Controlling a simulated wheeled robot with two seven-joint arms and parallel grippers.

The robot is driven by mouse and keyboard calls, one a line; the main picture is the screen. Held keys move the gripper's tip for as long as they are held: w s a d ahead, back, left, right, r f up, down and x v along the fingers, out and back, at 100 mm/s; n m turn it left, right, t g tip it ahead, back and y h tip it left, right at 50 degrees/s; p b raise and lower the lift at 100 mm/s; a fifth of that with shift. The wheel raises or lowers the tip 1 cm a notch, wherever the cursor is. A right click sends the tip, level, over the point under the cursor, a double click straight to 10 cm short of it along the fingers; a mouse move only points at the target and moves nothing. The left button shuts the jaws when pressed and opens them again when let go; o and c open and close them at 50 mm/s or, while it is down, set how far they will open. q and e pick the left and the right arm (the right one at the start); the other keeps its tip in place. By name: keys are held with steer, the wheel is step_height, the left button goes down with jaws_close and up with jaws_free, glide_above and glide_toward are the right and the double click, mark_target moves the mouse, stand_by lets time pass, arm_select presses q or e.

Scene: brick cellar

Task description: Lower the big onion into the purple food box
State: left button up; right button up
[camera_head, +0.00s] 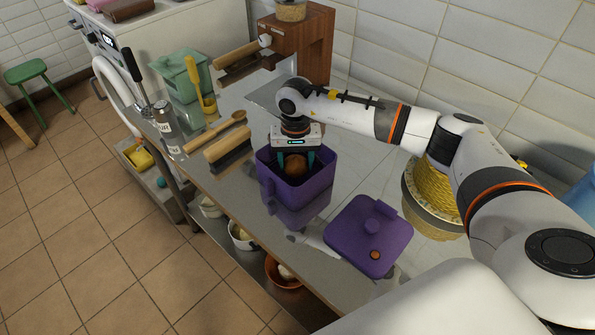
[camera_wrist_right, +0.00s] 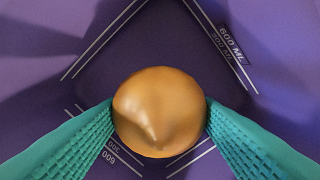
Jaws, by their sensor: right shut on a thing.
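The purple food box (camera_head: 290,189) stands open on the metal counter in the head view. My right gripper (camera_head: 294,158) points down into its opening. The gripper is shut on the big onion (camera_head: 295,167), which is brown and round and sits between the teal fingers. In the right wrist view the onion (camera_wrist_right: 160,114) is held between both ribbed fingertips (camera_wrist_right: 160,118), with the box's purple walls (camera_wrist_right: 75,60) and white volume marks around it. I cannot tell whether the onion touches the box floor. My left gripper is not in view.
The purple lid (camera_head: 366,238) lies on the counter in front of the box. A brush (camera_head: 228,152), a wooden spoon (camera_head: 215,131) and a metal canister (camera_head: 167,124) are to the left. A yellow woven basket (camera_head: 435,185) stands to the right, partly behind my arm.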

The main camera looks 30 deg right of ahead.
steer(key=shift+f+b, duration=1.45)
steer(key=shift+f, duration=0.2)
stand_by(0.5)
steer(key=o, duration=1.1)
